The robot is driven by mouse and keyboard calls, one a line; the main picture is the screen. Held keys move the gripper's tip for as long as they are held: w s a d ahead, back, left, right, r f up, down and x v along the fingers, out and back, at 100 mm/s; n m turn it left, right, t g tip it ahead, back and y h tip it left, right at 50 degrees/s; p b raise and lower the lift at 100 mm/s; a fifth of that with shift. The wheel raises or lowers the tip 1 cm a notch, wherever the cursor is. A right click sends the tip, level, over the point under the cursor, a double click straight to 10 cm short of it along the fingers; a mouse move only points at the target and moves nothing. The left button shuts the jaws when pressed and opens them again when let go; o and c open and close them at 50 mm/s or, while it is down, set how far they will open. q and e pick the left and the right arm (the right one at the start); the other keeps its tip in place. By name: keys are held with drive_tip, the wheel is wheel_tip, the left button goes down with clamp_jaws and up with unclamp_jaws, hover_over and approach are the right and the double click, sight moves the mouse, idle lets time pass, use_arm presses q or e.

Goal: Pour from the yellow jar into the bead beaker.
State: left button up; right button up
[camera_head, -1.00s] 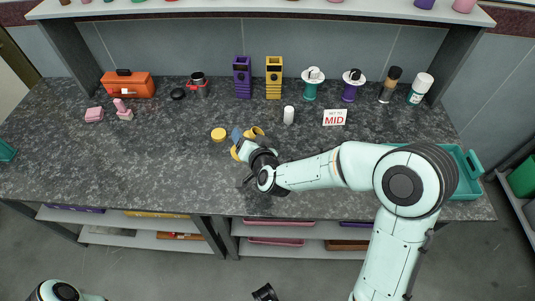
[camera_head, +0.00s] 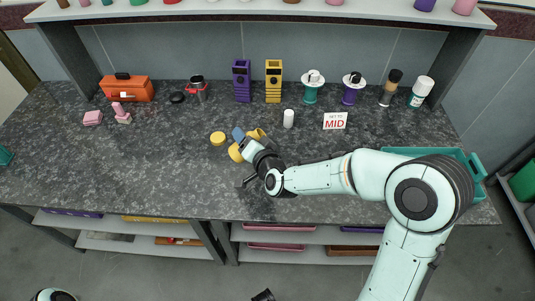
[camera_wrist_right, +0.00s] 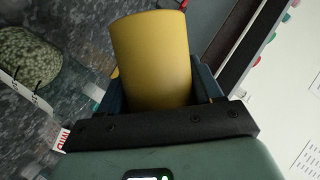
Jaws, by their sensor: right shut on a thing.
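The yellow jar (camera_wrist_right: 152,60) is a plain yellow cylinder, held between the blue fingers of my right gripper (camera_wrist_right: 155,95) in the right wrist view. In the head view my right gripper (camera_head: 240,138) is over the middle of the counter, with yellow parts showing on both sides of it. The jar's mouth and contents cannot be made out. A rounded, speckled grey-green thing with white marks (camera_wrist_right: 27,62), perhaps the bead beaker, is at the left of the wrist view, apart from the jar.
A yellow disc (camera_head: 218,138) lies left of my right gripper. A white cylinder (camera_head: 288,118) and a MID sign (camera_head: 335,120) stand behind to the right. Purple (camera_head: 242,80) and yellow (camera_head: 273,82) towers stand at the back. The counter's left middle (camera_head: 120,170) is clear.

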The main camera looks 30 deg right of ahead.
drive_tip(key=shift+a+r+m+y, duration=0.1)
drive_tip(key=shift+r+m+y, duration=0.25)
drive_tip(key=shift+m, duration=0.15)
idle(1.4)
drive_tip(key=shift+f+m+t+y+b, duration=0.3)
drive_tip(key=shift+f+m+t+y, duration=0.35)
drive_tip(key=shift+m, duration=0.65)
idle(3.7)
drive_tip(key=shift+r+m+t, duration=0.15)
drive_tip(key=shift+m+t, duration=0.1)
drive_tip(key=shift+m, duration=0.05)
idle(0.8)
